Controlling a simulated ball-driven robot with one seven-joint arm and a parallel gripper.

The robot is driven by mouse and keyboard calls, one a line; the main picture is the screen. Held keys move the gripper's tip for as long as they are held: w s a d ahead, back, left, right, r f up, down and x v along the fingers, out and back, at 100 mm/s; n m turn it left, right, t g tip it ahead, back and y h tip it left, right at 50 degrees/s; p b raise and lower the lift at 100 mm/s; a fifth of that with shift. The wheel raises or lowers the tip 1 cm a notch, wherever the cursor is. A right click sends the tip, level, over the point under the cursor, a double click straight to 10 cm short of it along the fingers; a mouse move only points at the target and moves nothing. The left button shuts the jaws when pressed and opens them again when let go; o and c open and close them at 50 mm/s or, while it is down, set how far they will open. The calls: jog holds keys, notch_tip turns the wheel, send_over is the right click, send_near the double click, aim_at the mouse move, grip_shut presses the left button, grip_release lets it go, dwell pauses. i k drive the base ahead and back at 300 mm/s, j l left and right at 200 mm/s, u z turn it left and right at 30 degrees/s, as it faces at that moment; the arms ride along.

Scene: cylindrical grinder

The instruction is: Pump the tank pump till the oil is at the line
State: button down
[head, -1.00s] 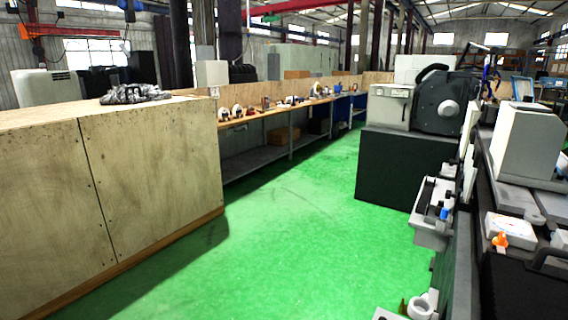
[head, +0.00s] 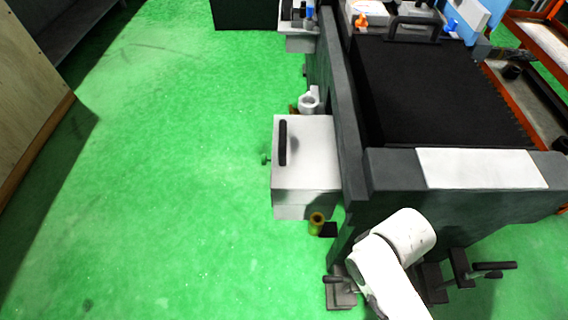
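A pale grey box that looks like the tank (head: 318,172) sits low against the left side of the grinder (head: 460,175). A black upright bar, possibly the pump handle (head: 283,143), stands on its top near the left edge. A small brass cylinder (head: 316,222) is by its near end, and a white ring-shaped fitting (head: 309,101) is just beyond its far end. No oil level or line can be made out. A white part of my arm shows at the bottom, right of and nearer than the tank. My gripper cannot be made out.
Green floor (head: 170,180) is open left of the tank. A plywood cabinet (head: 30,100) stands at the far left. Dark brackets with a lever (head: 490,268) stick out low at the grinder's near end. An orange rack (head: 535,50) is at the right.

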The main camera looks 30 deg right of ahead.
aim_at(264, 159)
jog(key=i+j, duration=0.2)
jog(key=j, duration=0.2)
jog(key=i+j, duration=0.45)
jog(key=j, duration=0.3)
jog(key=i+j+z, duration=0.1)
jog(key=j, duration=0.25)
jog(key=i+j, duration=0.3)
jog(key=j+z, duration=0.15)
jog(key=z, duration=0.35)
jog(key=i+j+z, duration=0.1)
jog(key=z, duration=0.4)
jog(key=j+z, duration=0.2)
jog(key=z, duration=0.25)
jog(key=k+z, duration=0.1)
jog(key=k, duration=0.6)
